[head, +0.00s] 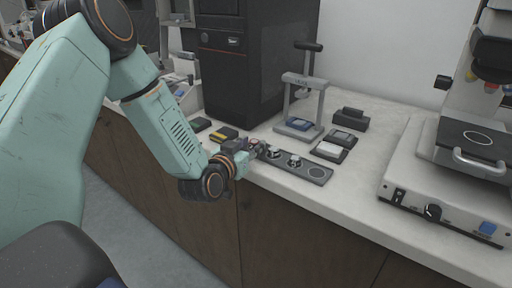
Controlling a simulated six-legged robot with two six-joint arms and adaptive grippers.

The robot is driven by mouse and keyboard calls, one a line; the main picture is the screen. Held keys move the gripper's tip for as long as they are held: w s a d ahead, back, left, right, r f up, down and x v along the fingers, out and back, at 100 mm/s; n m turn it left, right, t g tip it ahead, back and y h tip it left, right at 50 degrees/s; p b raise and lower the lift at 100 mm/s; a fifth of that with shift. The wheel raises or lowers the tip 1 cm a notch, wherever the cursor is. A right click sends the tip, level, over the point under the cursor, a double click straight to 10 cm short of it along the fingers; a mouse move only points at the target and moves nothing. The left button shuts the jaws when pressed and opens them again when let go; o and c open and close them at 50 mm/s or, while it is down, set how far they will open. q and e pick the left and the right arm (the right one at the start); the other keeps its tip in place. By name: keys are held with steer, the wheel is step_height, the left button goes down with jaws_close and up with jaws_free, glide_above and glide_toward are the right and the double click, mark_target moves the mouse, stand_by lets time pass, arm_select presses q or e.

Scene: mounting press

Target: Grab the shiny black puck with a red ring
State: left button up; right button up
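My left arm comes in from the left, and its gripper (255,148) is at the front edge of the counter, at the left end of a dark grey strip holder (300,169). The fingers are small and partly hidden by the wrist, so I cannot tell whether they are open or shut, or on anything. The holder has round places in a row. Two carry small pieces with light tops, and the right one (317,173) looks empty. I cannot make out a shiny black puck with a red ring; the gripper covers the holder's left end. My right gripper is not in view.
A small grey hand press (300,128) stands behind the holder. Small dark trays (334,146) lie to its right, and a yellow-and-black box (224,134) lies left of the gripper. A tall black machine (240,70) stands behind. A white device (440,190) fills the right.

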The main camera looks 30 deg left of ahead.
arm_select(q)
steer(key=shift+w+a+f, duration=0.2)
steer(key=shift+w, duration=0.3)
steer(key=shift+w+a+f, duration=0.15)
steer(key=shift+w+a, duration=0.05)
steer(key=shift+w, duration=0.3)
steer(key=shift+w+d+r, duration=0.2)
steer(key=shift+d, duration=0.25)
steer(key=shift+a+f, duration=0.15)
steer(key=shift+a, duration=0.2)
steer(key=c, duration=0.4)
steer(key=shift+d, duration=0.25)
steer(key=c, duration=0.3)
steer(key=shift+c, duration=0.2)
steer(key=shift+a, duration=0.15)
